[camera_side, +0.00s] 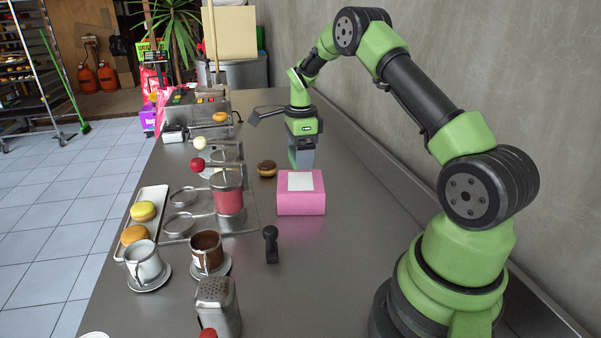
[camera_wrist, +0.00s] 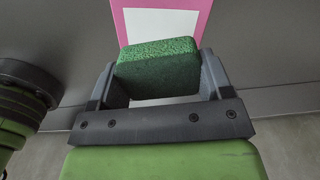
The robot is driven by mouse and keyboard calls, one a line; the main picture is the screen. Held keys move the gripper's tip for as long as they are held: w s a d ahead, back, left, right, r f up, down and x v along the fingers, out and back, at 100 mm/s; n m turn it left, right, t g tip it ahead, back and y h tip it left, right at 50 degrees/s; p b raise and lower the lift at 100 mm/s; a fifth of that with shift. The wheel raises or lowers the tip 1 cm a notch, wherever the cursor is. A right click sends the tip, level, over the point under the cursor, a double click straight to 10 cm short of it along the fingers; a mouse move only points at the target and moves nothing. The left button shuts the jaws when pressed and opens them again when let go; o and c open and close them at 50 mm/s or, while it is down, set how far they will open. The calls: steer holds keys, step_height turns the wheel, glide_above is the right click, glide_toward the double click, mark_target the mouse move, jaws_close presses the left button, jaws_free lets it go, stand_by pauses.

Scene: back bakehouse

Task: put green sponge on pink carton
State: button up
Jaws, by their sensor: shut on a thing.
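The green sponge (camera_wrist: 158,68) is held between the two fingers of my gripper (camera_wrist: 160,82) in the wrist view. In the side view my gripper (camera_side: 301,158) points down behind the pink carton, and a sliver of the green sponge (camera_side: 292,158) shows at its fingers. The pink carton (camera_side: 301,205) sits on the counter, with a white label on its top. In the wrist view the pink carton (camera_wrist: 118,22) shows beyond the sponge, partly hidden by it. Whether the sponge touches the counter is hard to tell.
A chocolate-topped pastry (camera_side: 267,168) lies left of my gripper. A red canister (camera_side: 228,192) and a metal rack stand left of the carton. A black tamper-like tool (camera_side: 271,245) stands in front. The counter (camera_side: 370,215) right of the carton is clear, up to the wall.

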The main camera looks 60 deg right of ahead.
mark_target(301, 181)
steer(key=shift+f, duration=2.4)
steer(key=shift+f, duration=0.15)
steer(key=o, duration=0.9)
